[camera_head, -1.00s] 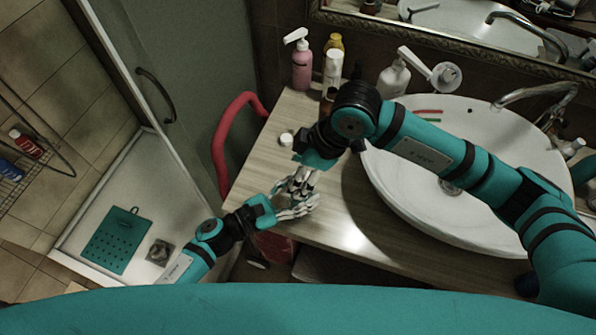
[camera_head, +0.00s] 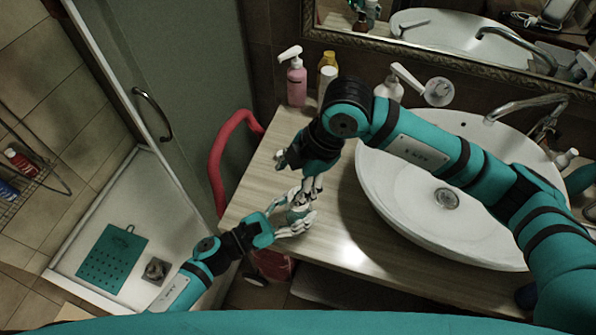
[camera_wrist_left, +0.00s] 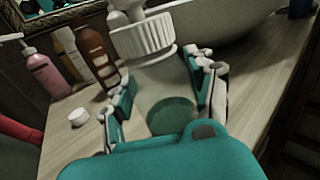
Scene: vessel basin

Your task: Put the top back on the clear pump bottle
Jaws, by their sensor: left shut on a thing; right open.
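My left gripper (camera_head: 295,219) is shut on the clear bottle, over the counter's front left part. In the left wrist view its two fingers (camera_wrist_left: 162,98) lie on either side of the see-through bottle (camera_wrist_left: 155,80). The white ribbed top (camera_wrist_left: 146,38) is at the bottle's upper end; whether it is seated or only held above the neck, I cannot tell. My right gripper (camera_head: 311,186) is open, just above the left one and close to the top. Its fingers partly overlap the left hand in the head view, and the bottle is mostly hidden there.
A pink pump bottle (camera_head: 296,82) and other bottles stand at the back of the wooden counter (camera_head: 262,185). The white basin (camera_head: 420,215) is to the right; a red handle (camera_head: 218,150) is to the left.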

